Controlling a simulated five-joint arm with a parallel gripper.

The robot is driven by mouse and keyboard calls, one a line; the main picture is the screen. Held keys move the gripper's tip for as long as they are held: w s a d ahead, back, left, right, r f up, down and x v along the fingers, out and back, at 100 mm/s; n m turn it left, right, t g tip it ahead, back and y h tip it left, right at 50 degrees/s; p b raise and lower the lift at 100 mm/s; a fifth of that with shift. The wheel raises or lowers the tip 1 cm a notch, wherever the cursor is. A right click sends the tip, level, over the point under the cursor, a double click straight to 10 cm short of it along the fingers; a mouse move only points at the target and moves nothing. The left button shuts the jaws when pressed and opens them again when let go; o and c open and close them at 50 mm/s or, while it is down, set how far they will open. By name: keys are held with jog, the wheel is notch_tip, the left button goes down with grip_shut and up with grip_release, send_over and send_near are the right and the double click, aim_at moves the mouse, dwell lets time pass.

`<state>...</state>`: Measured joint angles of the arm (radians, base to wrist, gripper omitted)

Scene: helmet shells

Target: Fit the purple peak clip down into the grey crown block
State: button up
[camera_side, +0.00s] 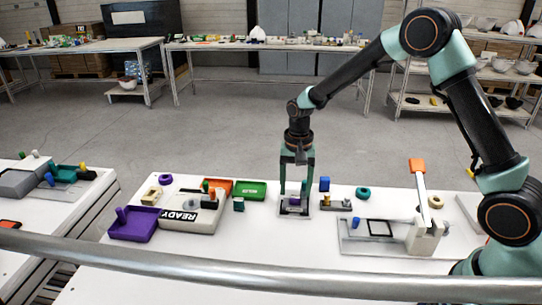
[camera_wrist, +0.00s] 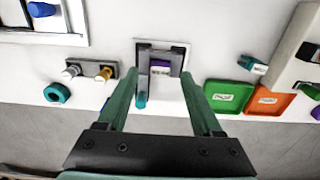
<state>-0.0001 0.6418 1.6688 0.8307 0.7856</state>
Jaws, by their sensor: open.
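The grey crown block (camera_side: 285,210) stands on the white table below my gripper; it also shows in the wrist view (camera_wrist: 178,52). The purple peak clip (camera_side: 295,201) sits at the block, low between its grey walls; in the wrist view the clip (camera_wrist: 160,71) carries a pale label. I cannot tell whether it is fully seated. My gripper (camera_side: 294,191) is open, pointing down, with one finger on each side of the clip and apart from it. In the wrist view the gripper (camera_wrist: 158,78) shows a clear gap. A teal-tipped upright (camera_wrist: 141,98) stands beside the clip.
A small grey holder (camera_side: 335,206) with pegs and a blue block (camera_side: 324,184) stand close on the right. A lever fixture (camera_side: 425,235) is farther right. A green tray (camera_side: 250,190), a READY fixture (camera_side: 205,217) and a purple tray (camera_side: 133,230) are left. A rail (camera_side: 250,270) crosses in front.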

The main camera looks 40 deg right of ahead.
aim_at(295, 196)
notch_tip(295, 196, up, 9)
jog(key=shift+r, duration=0.2)
jog(key=shift+r, duration=0.1)
jog(key=s+r+n+t, duration=0.2)
jog(key=s+r+n, duration=0.2)
jog(key=s, duration=0.4)
jog(key=s+r+n+t, duration=0.3)
jog(key=s+r+n, duration=0.2)
jog(key=s, duration=0.3)
jog(key=shift+s+r+t, duration=0.3)
jog(key=shift+s+r, duration=0.05)
jog(key=shift+s, duration=0.05)
